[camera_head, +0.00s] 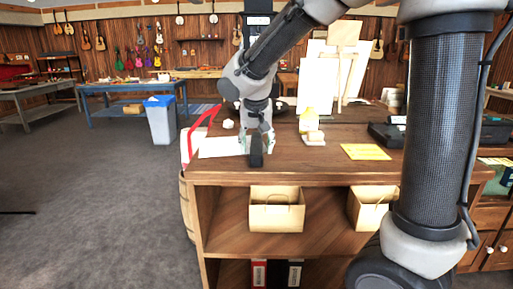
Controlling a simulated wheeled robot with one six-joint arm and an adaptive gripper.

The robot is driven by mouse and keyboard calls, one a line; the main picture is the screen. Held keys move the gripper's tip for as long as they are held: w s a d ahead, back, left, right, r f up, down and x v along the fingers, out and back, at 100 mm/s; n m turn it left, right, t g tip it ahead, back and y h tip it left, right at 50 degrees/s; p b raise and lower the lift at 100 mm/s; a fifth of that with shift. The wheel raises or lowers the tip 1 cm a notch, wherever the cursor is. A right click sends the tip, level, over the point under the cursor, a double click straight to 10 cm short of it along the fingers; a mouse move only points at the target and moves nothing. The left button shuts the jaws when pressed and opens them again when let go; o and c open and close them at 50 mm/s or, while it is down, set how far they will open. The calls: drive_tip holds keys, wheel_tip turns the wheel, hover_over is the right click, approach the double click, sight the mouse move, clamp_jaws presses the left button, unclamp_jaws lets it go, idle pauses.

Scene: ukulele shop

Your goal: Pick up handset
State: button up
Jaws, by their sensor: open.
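A dark, narrow upright-looking object, which looks like the handset (256,157), is on the wooden counter near its front edge. My gripper (257,146) points down right at it, with pale fingers on its left and right sides. The fingers are open, and I cannot tell whether either touches the handset. The gripper partly hides its upper end.
A small yellow-and-white object (312,131), yellow sheet (365,152) and black device (385,134) are to the right. Cardboard boxes (276,216) sit on the shelf below.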

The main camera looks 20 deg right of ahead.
drive_tip(key=shift+f, duration=0.2)
drive_tip(key=shift+c, duration=0.2)
drive_tip(key=shift+s, duration=0.1)
clamp_jaws()
